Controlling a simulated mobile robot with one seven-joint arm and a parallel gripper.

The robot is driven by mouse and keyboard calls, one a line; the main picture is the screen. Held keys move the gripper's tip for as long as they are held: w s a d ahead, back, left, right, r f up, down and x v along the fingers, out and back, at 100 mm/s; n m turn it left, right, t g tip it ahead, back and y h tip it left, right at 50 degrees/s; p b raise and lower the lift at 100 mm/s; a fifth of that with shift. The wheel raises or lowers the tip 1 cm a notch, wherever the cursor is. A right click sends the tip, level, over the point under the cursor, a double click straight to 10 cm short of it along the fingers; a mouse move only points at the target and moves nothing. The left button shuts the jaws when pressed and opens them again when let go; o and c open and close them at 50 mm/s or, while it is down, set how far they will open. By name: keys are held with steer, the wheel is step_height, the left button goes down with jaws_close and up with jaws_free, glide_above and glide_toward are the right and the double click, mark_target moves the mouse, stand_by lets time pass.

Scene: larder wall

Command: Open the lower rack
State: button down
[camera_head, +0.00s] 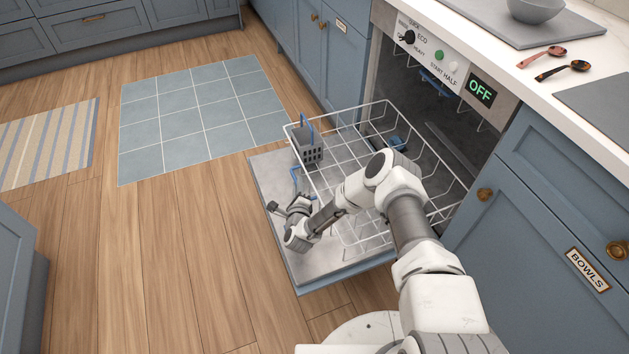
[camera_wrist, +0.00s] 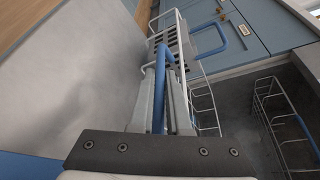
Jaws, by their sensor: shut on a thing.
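The lower rack (camera_head: 345,165) is a white wire basket. It stands well out of the dishwasher, over the lowered door (camera_head: 310,262). A blue handle (camera_head: 294,178) is on its front edge. My gripper (camera_head: 298,200) is at that front edge, partly hidden by my wrist. In the wrist view my gripper (camera_wrist: 165,75) is shut on the blue handle (camera_wrist: 159,95), which lies between the two fingers. White wires of the rack (camera_wrist: 205,100) show just to the right of the fingers. My arm hides part of the rack's near right side.
A grey cutlery basket (camera_head: 309,148) with a blue handle sits in the rack's far front corner. The upper rack (camera_head: 428,84) is inside the dishwasher. Cabinets flank the dishwasher. The wooden floor (camera_head: 185,225) left of the door is clear.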

steer(key=shift+s+a, duration=0.35)
steer(key=shift+a, duration=0.55)
steer(key=shift+s+a, duration=0.35)
steer(key=shift+a, duration=0.55)
steer(key=shift+r, duration=0.1)
steer(key=c, duration=0.9)
jaws_free()
steer(key=p+v, duration=0.5)
steer(key=v, duration=1.2)
steer(key=shift+s, duration=0.2)
